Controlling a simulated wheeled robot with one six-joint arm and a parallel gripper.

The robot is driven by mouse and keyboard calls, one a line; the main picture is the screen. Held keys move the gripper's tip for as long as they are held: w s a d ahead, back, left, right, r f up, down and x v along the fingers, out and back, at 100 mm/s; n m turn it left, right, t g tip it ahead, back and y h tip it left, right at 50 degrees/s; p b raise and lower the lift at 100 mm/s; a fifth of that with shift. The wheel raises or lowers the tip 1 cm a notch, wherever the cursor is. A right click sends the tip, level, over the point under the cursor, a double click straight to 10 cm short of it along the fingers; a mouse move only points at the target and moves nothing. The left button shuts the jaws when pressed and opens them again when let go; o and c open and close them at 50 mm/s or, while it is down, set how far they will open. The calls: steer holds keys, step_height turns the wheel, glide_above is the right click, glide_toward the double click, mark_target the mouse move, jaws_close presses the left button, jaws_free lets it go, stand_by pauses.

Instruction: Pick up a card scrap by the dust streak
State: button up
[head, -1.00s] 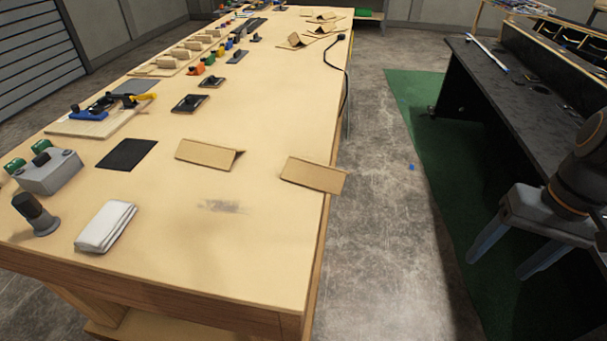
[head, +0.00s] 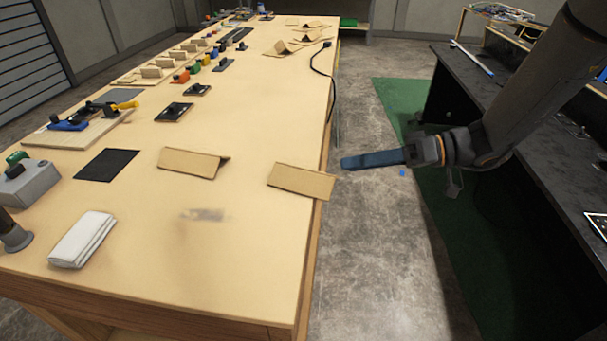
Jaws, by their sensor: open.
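Two folded tan card scraps lie near the dust streak (head: 203,215), a grey smudge on the wooden bench top. One card scrap (head: 190,162) lies just behind the streak. The other card scrap (head: 300,180) lies to its right at the bench's right edge, with its corner reaching the edge. My gripper (head: 345,164) is in the air over the gap right of the bench, near the right-hand scrap and apart from it. It is seen side-on, open, with nothing visible in it.
A folded white cloth (head: 82,239) and a black mat (head: 106,165) lie on the left of the bench (head: 200,290). A grey box with a green button (head: 27,182) stands at the left edge. A black cable (head: 331,80) hangs over the far right edge. A black desk (head: 560,165) stands at right.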

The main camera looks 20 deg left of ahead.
mark_target(304, 176)
steer(key=shift+p+x, duration=1.4)
steer(key=shift+x, duration=1.65)
steer(key=shift+d+f, duration=0.1)
steer(key=shift+f, duration=0.1)
steer(key=c, duration=1.1)
